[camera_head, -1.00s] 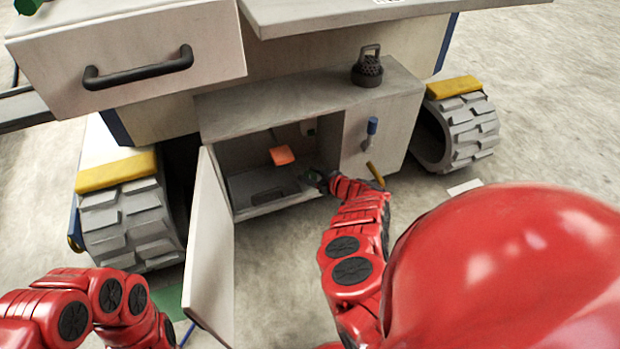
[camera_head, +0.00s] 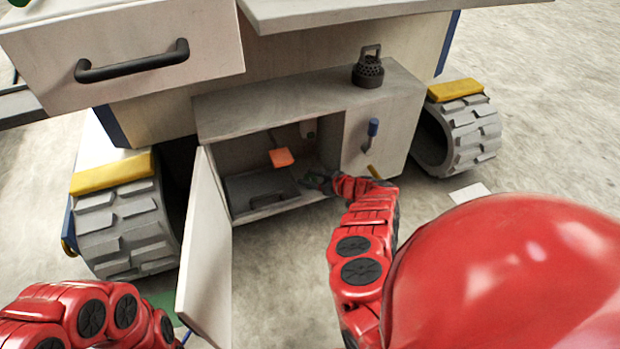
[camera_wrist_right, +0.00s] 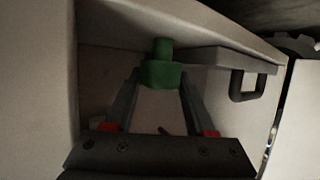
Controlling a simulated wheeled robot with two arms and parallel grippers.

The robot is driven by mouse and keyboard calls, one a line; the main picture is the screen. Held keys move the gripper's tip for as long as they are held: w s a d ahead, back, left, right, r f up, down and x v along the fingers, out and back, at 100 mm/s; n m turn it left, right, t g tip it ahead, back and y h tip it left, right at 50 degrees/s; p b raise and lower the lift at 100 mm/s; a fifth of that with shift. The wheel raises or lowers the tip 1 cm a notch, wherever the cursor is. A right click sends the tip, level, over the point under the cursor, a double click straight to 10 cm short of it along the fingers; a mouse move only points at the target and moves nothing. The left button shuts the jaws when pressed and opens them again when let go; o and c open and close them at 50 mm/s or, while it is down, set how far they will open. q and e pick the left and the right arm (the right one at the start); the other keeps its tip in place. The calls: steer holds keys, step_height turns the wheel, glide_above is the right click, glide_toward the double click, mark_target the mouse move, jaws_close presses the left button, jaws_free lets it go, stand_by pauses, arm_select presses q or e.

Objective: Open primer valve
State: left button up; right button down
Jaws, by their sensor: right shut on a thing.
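A green valve-like part (camera_wrist_right: 160,70) with a narrower stub on top sits between the fingers of my right gripper (camera_wrist_right: 160,84) in the right wrist view. The fingers are shut on it. I take it to be the primer valve. In the head view my right gripper (camera_head: 318,182) reaches into the right side of an open cabinet (camera_head: 290,99) under the machine; its fingertips are small and dark there. My left arm shows at the lower left, but its gripper is out of view.
The cabinet door (camera_head: 207,258) stands open on the left. An orange piece (camera_head: 281,158) is inside. A black lantern-like object (camera_head: 367,70) stands on top. Tracked wheels (camera_head: 126,222) flank the cabinet.

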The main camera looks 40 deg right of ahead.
steer(key=shift+c, duration=1.2)
jaws_free()
steer(key=shift+w, duration=0.1)
steer(key=shift+r+p, duration=0.1)
steer(key=shift+p, duration=0.35)
steer(key=m+h+p, duration=0.1)
steer(key=p, duration=0.1)
steer(key=m+h+p, duration=0.1)
steer(key=h+p, duration=0.1)
steer(key=shift+s+a+r+m+t, duration=0.1)
steer(key=shift+s+a+m+t, duration=0.1)
steer(key=shift+m+t, duration=0.15)
steer(key=shift+d+f+m+h+p, duration=0.1)
steer(key=shift+f+m+h+p, duration=0.15)
steer(key=shift+m+h+p, duration=0.5)
steer(key=shift+d+h, duration=0.1)
steer(key=shift+h, duration=0.35)
steer(key=shift+m+h, duration=0.4)
steer(key=shift+m, duration=0.1)
steer(key=shift+w, duration=0.1)
steer(key=shift+m+h, duration=0.3)
steer(key=shift+m, duration=0.1)
